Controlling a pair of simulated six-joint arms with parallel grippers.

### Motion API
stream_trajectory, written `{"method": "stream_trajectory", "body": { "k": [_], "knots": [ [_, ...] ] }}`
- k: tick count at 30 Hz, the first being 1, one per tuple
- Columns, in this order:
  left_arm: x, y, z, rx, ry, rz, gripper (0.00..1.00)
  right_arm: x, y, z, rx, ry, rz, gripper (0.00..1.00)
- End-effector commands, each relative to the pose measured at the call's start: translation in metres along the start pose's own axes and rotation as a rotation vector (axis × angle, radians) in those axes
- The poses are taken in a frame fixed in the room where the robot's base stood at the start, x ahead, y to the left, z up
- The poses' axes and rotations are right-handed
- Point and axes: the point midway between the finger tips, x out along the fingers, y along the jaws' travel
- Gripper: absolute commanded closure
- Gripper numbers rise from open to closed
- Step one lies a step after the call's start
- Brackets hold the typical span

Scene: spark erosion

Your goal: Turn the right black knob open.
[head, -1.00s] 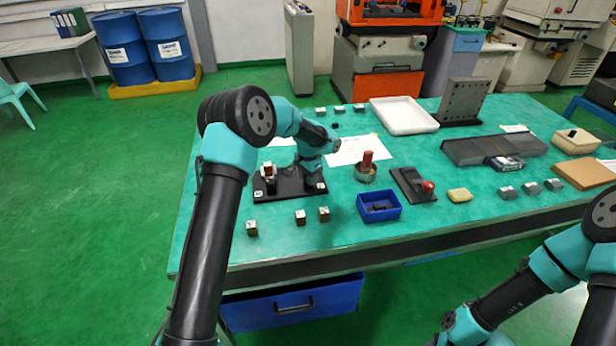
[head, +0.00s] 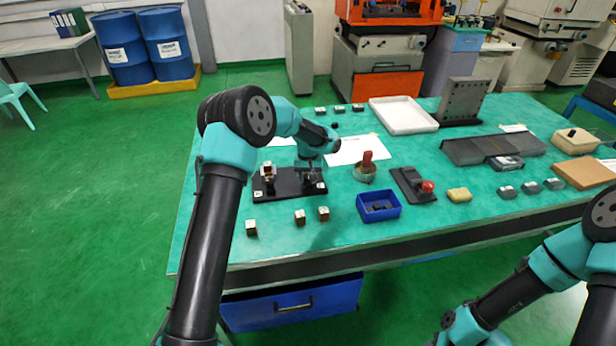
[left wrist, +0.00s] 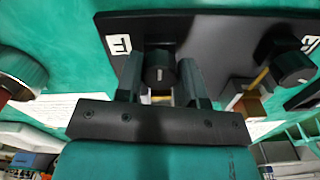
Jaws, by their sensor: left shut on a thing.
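A black plate (head: 287,190) with white corner labels lies on the green table, and it also shows in the left wrist view (left wrist: 215,30). The right black knob (left wrist: 160,73) stands on it, with a short white line on its face. My left gripper (head: 309,180) is over the right end of the plate. In the left wrist view its two fingers (left wrist: 160,82) are shut on the right knob, one on each side. The other black knob (left wrist: 289,62) stands at the plate's left end in the head view, untouched. My right gripper is out of view.
Small blocks (head: 300,217) stand in front of the plate. To its right are a round metal dish with a red handle (head: 367,165), a blue bin (head: 379,207) and a black base with a red knob (head: 414,185). A white paper (head: 358,150) lies behind.

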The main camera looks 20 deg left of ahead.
Motion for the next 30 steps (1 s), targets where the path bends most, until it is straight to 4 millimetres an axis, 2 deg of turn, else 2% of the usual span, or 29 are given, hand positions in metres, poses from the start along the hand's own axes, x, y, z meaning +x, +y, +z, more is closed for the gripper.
{"method": "stream_trajectory", "body": {
  "k": [6,19,20,27,30],
  "knots": [
    [-0.0008,0.0001,-0.0004,-0.060,0.001,0.000,0.88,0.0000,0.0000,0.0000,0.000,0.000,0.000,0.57],
    [-0.0008,0.0002,-0.0004,-0.070,0.001,0.000,0.88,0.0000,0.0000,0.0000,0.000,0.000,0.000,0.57],
    [-0.0008,0.0001,-0.0004,-0.070,0.001,0.000,0.61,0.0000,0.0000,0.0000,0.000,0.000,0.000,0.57],
    [-0.0004,0.0001,-0.0002,-0.069,0.001,0.000,0.39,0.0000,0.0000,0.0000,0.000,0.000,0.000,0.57],
    [-0.0003,0.0001,-0.0001,-0.069,0.000,0.000,0.39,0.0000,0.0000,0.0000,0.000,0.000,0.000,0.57]
  ]
}}
